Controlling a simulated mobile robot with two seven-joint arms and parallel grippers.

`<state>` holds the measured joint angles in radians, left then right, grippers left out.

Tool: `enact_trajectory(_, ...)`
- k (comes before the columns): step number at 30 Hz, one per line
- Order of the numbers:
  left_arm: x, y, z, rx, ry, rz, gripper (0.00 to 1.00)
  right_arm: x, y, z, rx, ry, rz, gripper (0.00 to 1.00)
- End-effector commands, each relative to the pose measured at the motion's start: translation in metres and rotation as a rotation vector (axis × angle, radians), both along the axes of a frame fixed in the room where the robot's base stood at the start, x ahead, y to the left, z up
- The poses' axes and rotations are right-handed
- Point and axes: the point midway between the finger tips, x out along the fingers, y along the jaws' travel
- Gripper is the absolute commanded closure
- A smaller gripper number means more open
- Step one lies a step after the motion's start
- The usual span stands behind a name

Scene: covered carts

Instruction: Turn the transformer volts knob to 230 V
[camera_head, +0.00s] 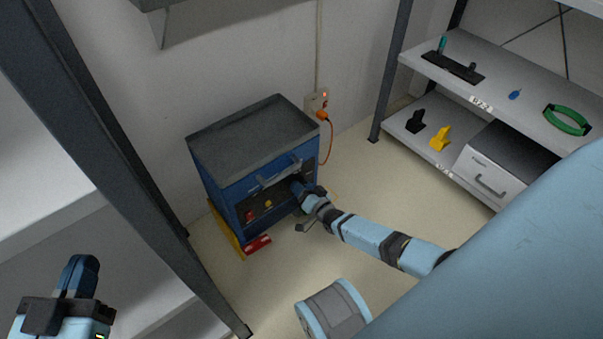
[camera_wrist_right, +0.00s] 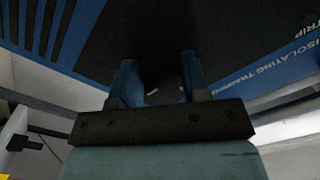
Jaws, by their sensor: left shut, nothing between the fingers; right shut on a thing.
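The transformer is a blue cabinet (camera_head: 232,185) with a dark tray top, standing on the floor by the wall. Its front panel carries a red and a yellow part low down. My right gripper (camera_head: 297,184) reaches the right part of that front panel. In the right wrist view my right gripper (camera_wrist_right: 160,88) has its two blue fingers around a dark part, which I take to be the volts knob (camera_wrist_right: 160,55). The knob's pointer and scale are hidden or too dark to read. My left gripper (camera_head: 80,268) is shut and empty at the lower left, far from the cabinet.
An orange plug and cable (camera_head: 325,117) sit at a wall socket right of the cabinet. Shelving on the right (camera_head: 400,118) holds several small items and a white drawer unit (camera_head: 480,178). A dark shelf post (camera_head: 150,205) stands at left. Floor right of the cabinet is mostly clear.

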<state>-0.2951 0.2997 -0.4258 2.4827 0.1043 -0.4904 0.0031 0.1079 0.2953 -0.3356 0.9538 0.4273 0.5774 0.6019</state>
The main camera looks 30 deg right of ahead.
Motion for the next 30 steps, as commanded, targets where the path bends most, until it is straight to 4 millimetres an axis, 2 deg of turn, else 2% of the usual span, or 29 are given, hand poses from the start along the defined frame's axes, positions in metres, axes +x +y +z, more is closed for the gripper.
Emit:
enact_trajectory(2, 0.000, 0.000, 0.000, 0.000, 0.000, 0.000, 1.00, -0.001, 0.000, 0.000, 0.002, 0.002, 0.000, 0.81)
enact_trajectory(3, 0.000, 0.000, 0.000, 0.000, 0.000, 0.000, 1.00, -0.001, 0.000, 0.000, 0.002, 0.002, 0.000, 0.53)
enact_trajectory(6, 0.000, 0.000, 0.000, 0.000, 0.000, 0.000, 1.00, -0.001, 0.000, 0.000, 0.001, 0.001, 0.001, 0.32)
enact_trajectory(17, 0.000, 0.000, 0.003, -0.003, 0.003, -0.002, 1.00, -0.005, 0.000, 0.001, 0.000, 0.001, 0.000, 0.32)
enact_trajectory(20, 0.000, -0.001, 0.008, -0.012, 0.020, -0.006, 1.00, -0.018, -0.001, 0.002, 0.000, 0.004, 0.000, 0.32)
enact_trajectory(24, -0.004, -0.003, 0.011, -0.042, 0.075, -0.011, 1.00, -0.048, -0.004, 0.003, 0.000, 0.005, 0.000, 0.32)
enact_trajectory(30, -0.016, -0.010, 0.004, -0.114, 0.200, -0.009, 1.00, -0.094, -0.008, 0.003, -0.001, 0.004, 0.000, 0.32)
